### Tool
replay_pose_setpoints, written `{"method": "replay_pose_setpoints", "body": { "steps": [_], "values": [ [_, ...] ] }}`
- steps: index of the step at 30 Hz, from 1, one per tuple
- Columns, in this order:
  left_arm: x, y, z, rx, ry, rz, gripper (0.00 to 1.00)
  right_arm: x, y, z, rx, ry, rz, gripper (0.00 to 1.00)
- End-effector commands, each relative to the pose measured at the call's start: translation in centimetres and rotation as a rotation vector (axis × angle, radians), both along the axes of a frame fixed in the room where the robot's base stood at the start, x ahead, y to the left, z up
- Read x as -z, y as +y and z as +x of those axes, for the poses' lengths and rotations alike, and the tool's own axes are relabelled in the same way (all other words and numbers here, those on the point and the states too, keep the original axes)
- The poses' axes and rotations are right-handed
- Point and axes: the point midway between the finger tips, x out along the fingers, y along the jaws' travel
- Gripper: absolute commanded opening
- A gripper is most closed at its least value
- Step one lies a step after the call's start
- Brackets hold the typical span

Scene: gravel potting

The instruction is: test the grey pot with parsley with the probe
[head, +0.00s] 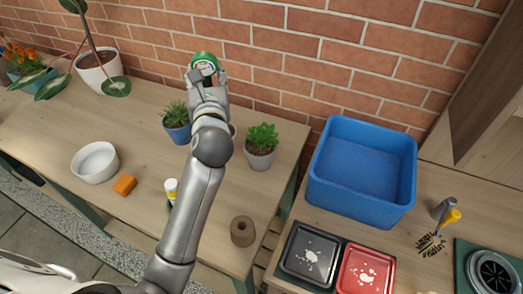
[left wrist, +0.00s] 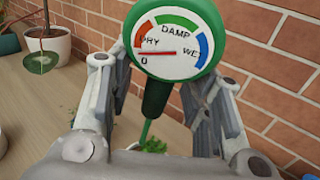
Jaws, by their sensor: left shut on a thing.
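The probe (head: 204,63) is a green moisture meter with a round dial. It also shows close up in the left wrist view (left wrist: 172,45), its needle pointing left at the dry end near 0. My left gripper (head: 208,88) is shut on it, high over the back of the table. In the left wrist view its stem runs down toward green leaves (left wrist: 153,145); the tip's contact is hidden. A grey pot (head: 261,157) with a leafy green plant (head: 262,136) stands right of my arm. Another pot (head: 232,130) is mostly hidden behind my arm. My right gripper is out of view.
A blue pot (head: 178,133) with a spiky plant stands left of my arm. A white bowl (head: 95,162), orange sponge (head: 125,185), small bottle (head: 171,187) and brown roll (head: 242,231) lie nearer. A blue bin (head: 362,207) stands right. A brick wall closes the back.

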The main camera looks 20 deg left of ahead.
Motion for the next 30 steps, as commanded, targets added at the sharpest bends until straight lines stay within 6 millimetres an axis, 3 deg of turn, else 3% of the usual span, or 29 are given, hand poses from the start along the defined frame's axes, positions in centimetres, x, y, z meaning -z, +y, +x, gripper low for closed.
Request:
{"method": "replay_pose_setpoints", "body": {
  "steps": [15,17,25,30],
  "values": [
    [-0.1,-0.5,0.1,0.008,0.007,-0.006,0.22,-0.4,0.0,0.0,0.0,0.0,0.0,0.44],
    [-0.2,-1.5,0.3,0.021,0.025,-0.019,0.22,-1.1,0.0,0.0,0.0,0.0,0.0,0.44],
    [0.3,-9.3,0.6,0.124,0.153,-0.097,0.22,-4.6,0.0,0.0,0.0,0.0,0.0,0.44],
    [1.0,-11.6,0.4,0.153,0.194,-0.115,0.22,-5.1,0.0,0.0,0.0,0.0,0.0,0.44]
  ]
}}
